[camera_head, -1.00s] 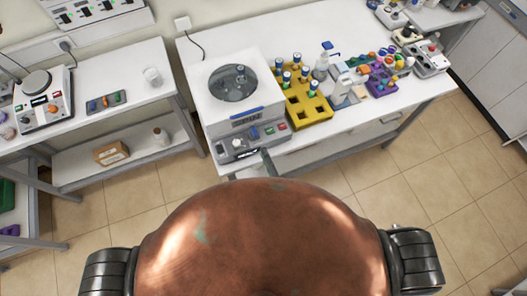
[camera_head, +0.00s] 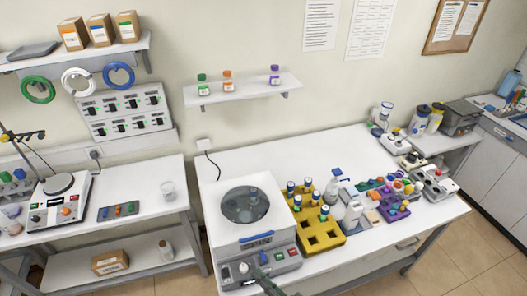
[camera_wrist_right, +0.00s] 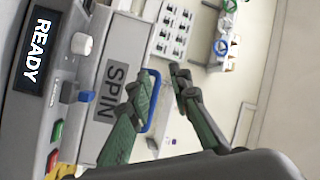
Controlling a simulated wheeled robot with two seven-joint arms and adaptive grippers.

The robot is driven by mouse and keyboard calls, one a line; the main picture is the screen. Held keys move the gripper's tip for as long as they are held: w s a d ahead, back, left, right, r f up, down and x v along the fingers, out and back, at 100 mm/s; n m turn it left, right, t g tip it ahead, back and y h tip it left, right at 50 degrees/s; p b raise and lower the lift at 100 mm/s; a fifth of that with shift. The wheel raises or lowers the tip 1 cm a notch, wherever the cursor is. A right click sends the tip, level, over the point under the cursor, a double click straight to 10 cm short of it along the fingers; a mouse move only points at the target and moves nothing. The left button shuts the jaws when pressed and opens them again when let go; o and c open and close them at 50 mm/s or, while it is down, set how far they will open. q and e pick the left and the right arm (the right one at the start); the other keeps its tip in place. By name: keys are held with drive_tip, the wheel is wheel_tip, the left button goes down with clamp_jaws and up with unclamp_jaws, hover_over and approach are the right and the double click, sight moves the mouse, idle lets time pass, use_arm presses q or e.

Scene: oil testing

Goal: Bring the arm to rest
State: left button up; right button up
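My right gripper (camera_head: 266,281) shows at the bottom edge of the head view, in front of the control panel of a white centrifuge (camera_head: 211,213). In the right wrist view, the two green fingers of my right gripper (camera_wrist_right: 163,74) are apart with nothing between them. Beside them are the centrifuge's blue handle (camera_wrist_right: 154,118), its SPIN label (camera_wrist_right: 114,88) and a display reading READY (camera_wrist_right: 34,50). The centrifuge lid, with its round window (camera_head: 245,205), looks closed. I cannot tell whether a finger touches the panel. My left gripper is not in view.
A yellow rack (camera_head: 322,237) with several capped tubes stands right of the centrifuge, with bottles and a purple rack (camera_head: 392,210) beyond. A wall shelf (camera_head: 242,91) is above.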

drive_tip(key=s+d+f+n+g+h, duration=0.1)
drive_tip(key=s+d+f+g+h, duration=0.2)
drive_tip(key=d, duration=0.6)
drive_tip(key=s+d+f+n+g+h, duration=0.25)
drive_tip(key=d+f+h, duration=0.2)
drive_tip(key=d, duration=0.45)
drive_tip(key=s+d+f+g+h, duration=0.1)
drive_tip(key=s+d+f+h, duration=0.3)
drive_tip(key=d, duration=0.5)
drive_tip(key=s+d+f+m+g+h, duration=0.1)
drive_tip(key=s+d+f+g+h, duration=0.15)
drive_tip(key=s+d, duration=0.6)
wheel_tip(320, 180, down, 35)
drive_tip(key=g+b, duration=0.2)
drive_tip(key=b, duration=0.3)
use_arm(q)
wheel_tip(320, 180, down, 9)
drive_tip(key=b, duration=0.3)
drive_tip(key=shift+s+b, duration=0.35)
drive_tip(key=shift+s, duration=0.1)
use_arm(e)
drive_tip(key=s+f+n+g, duration=0.1)
drive_tip(key=s+f, duration=1.8)
drive_tip(key=f, duration=0.1)
drive_tip(key=shift+s+a+y, duration=0.2)
drive_tip(key=shift+s+y, duration=0.1)
drive_tip(key=shift+s, duration=0.05)
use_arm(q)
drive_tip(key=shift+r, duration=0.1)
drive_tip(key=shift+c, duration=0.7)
